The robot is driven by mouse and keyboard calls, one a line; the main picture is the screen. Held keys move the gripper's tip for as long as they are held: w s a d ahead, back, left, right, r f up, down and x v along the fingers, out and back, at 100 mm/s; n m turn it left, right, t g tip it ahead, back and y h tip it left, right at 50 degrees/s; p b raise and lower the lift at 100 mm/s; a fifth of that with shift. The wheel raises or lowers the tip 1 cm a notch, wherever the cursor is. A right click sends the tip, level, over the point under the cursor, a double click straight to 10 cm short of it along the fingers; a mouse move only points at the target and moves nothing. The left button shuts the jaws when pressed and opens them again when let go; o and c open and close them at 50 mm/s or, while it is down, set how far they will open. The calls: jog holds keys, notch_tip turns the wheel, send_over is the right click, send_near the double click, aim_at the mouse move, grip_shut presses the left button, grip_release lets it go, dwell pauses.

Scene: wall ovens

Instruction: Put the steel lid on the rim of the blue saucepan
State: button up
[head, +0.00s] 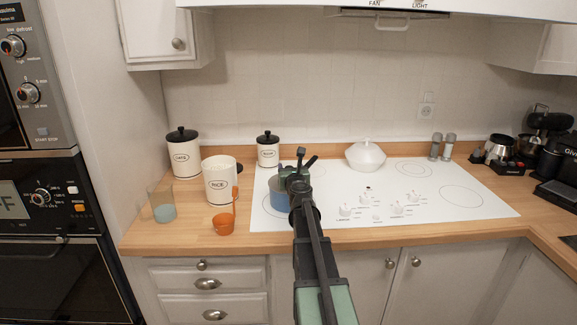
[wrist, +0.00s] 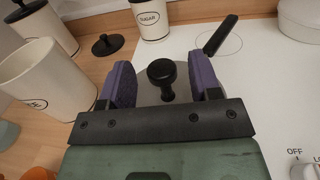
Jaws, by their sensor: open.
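The blue saucepan (head: 279,199) stands on the left part of the white hob, partly hidden by my arm. Its black handle (wrist: 220,36) points to the back right in the wrist view. The steel lid (wrist: 148,95) shows as a grey surface under a black knob (wrist: 162,72). The lid is over the saucepan, but whether it sits evenly on the rim is hidden. My gripper (wrist: 161,80) is open, with its purple pads on either side of the knob and gaps showing between.
A white lidded pot (head: 365,155) stands behind right. The right hob (head: 440,190) is clear.

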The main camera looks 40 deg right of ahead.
jog(key=v, duration=0.8)
jog(key=shift+a, duration=0.1)
